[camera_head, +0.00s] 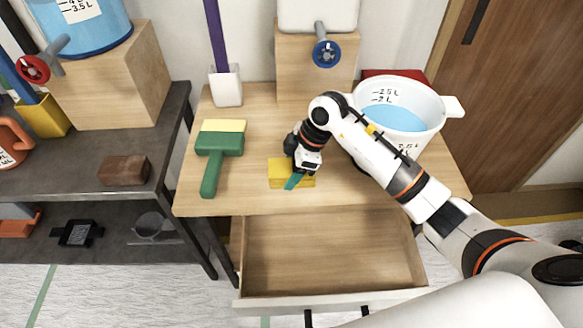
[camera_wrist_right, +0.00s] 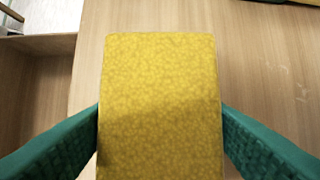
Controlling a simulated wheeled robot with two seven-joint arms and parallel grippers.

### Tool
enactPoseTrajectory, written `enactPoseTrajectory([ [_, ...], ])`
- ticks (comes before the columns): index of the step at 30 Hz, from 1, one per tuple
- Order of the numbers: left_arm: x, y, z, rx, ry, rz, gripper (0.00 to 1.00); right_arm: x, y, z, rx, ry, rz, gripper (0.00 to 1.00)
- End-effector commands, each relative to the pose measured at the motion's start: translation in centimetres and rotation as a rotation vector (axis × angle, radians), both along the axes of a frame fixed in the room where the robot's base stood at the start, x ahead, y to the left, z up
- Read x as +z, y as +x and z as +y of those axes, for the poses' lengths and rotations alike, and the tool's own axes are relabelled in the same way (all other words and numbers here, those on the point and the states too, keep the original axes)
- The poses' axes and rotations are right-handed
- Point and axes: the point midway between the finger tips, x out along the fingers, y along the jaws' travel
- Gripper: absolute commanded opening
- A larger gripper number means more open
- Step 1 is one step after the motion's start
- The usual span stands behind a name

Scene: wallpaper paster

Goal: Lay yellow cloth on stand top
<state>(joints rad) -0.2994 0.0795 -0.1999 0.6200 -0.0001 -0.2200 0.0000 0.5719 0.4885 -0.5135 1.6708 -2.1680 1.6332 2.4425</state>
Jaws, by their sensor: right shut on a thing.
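The yellow cloth (camera_head: 278,170) is a thick, block-like piece on the front part of the wooden table top (camera_head: 255,200). In the right wrist view the yellow cloth (camera_wrist_right: 160,90) fills the middle, with a speckled surface. My right gripper (camera_head: 299,178) is over it, with a green finger on each side, shut on it. I cannot tell whether the cloth touches the table top or is slightly above it. A wooden box stand (camera_head: 290,88) is at the back of the table, carrying a white container. My left gripper is not in view.
A green brush (camera_head: 214,160) lies left of the cloth. A white bucket with blue liquid (camera_head: 400,115) stands at the right, close to my right arm. A white holder (camera_head: 226,85) stands at the back left. The drawer (camera_head: 325,255) is open and empty below.

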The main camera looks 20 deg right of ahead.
Motion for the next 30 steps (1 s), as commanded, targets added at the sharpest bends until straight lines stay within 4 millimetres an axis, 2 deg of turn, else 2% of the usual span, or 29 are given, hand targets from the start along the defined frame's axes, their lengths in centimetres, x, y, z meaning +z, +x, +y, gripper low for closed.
enactPoseTrajectory([
  [5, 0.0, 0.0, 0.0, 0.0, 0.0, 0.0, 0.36, -0.2, 0.0, 0.0, 0.0, 0.0, 0.001, 0.39],
  [6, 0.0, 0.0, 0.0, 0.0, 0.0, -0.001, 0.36, -0.3, 0.0, 0.0, 0.0, 0.0, 0.001, 0.63],
  [10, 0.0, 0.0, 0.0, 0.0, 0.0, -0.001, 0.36, -0.3, 0.0, 0.0, 0.0, -0.001, 0.001, 0.83],
  [20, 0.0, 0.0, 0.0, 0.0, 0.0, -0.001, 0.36, 0.3, 0.0, -0.1, 0.0, -0.001, 0.0, 0.83],
  [23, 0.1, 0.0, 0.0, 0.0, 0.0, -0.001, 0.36, 1.6, -0.1, -0.7, -0.002, 0.0, -0.001, 0.83],
  [30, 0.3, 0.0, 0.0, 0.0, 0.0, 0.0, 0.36, 6.5, -0.6, -2.6, -0.001, -0.002, -0.004, 0.83],
])
